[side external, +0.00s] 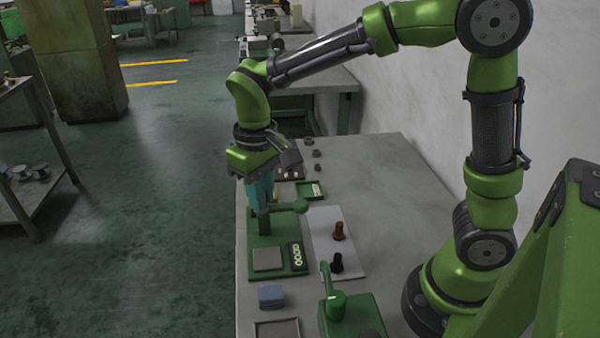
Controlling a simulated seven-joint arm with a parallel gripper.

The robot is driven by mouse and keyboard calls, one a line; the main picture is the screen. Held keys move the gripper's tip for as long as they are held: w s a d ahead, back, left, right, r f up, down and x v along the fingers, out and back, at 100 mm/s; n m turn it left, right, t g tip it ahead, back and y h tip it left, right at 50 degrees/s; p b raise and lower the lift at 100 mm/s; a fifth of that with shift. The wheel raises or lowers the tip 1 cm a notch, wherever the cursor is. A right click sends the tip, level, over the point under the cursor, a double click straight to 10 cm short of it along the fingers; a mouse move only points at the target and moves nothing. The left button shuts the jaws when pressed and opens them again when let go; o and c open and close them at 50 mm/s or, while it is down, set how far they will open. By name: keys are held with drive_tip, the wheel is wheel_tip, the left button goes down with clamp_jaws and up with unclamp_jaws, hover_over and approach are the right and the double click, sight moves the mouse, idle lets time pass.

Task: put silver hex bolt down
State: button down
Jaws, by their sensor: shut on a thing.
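My gripper (260,200), with teal fingers, points down above the back part of a green machine (284,235) on the grey table. It is shut; the silver hex bolt between its fingers cannot be made out at this size and angle. A green post of the machine stands right below the fingertips; whether they touch cannot be told. A brown bolt (338,231) and a black bolt (337,263) stand on a light grey mat (322,220) to the right of the machine.
A second green machine with a lever (347,312) stands at the front. A blue block (271,296) and a shallow tray (278,330) lie at the front left. A small green tray (310,190) and several dark nuts (316,154) lie farther back. The table's right back is clear.

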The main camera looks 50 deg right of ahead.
drive_tip(key=s+d+r, duration=0.1)
drive_tip(key=s+d, duration=0.3)
drive_tip(key=d, duration=0.6)
drive_tip(key=s+d, duration=0.5)
drive_tip(key=d, duration=0.5)
hover_over(309, 191)
wheel_tip(309, 191, down, 13)
drive_tip(key=shift+r, duration=0.2)
drive_tip(key=shift+f, duration=1.75)
drive_tip(key=shift+f, duration=0.1)
drive_tip(key=c, duration=1.1)
unclamp_jaws()
drive_tip(key=shift+o, duration=0.2)
